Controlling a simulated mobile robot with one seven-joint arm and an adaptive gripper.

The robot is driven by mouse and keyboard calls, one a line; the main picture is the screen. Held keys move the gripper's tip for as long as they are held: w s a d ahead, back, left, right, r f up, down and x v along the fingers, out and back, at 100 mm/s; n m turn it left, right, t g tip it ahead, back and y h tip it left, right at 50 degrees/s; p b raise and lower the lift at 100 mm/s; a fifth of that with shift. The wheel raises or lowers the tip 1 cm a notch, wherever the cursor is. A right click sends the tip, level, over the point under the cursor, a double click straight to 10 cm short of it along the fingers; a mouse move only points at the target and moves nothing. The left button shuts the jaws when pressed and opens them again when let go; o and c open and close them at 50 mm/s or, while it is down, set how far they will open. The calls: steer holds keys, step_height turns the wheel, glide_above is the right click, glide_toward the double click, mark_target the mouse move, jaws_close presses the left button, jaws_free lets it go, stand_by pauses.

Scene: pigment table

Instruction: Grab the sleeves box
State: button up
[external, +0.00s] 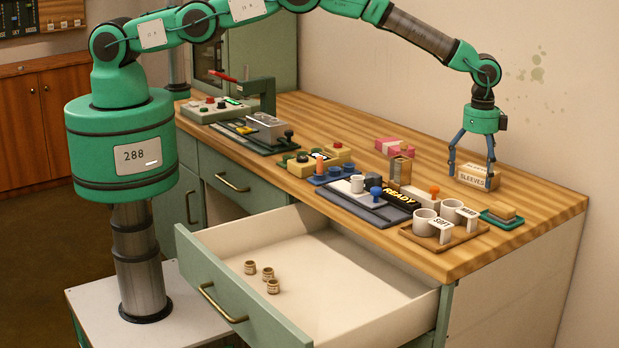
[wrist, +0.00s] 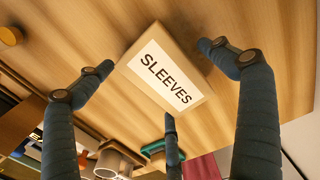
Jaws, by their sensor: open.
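The sleeves box (external: 470,180) is a small brown box on the wooden table near its back right, with a white label reading SLEEVES. In the wrist view the sleeves box (wrist: 172,72) lies between my fingers, label facing the camera. My gripper (external: 473,163) is above and around the box in the external view, fingers pointing down. In the wrist view my gripper (wrist: 160,80) is open, with blue fingers spread to the left, right and below the box. I see a gap between the left finger and the box; the right fingertip is close to its edge. Whether any finger touches is unclear.
A wooden tray with white cups (external: 452,212) and a green tray with a tan block (external: 501,215) stand in front of the box. An open drawer (external: 330,270) juts out below.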

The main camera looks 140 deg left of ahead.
mark_target(477, 170)
steer(key=shift+c, duration=0.2)
steer(key=c, duration=1.3)
steer(key=shift+r, duration=0.1)
steer(key=shift+r, duration=4.9)
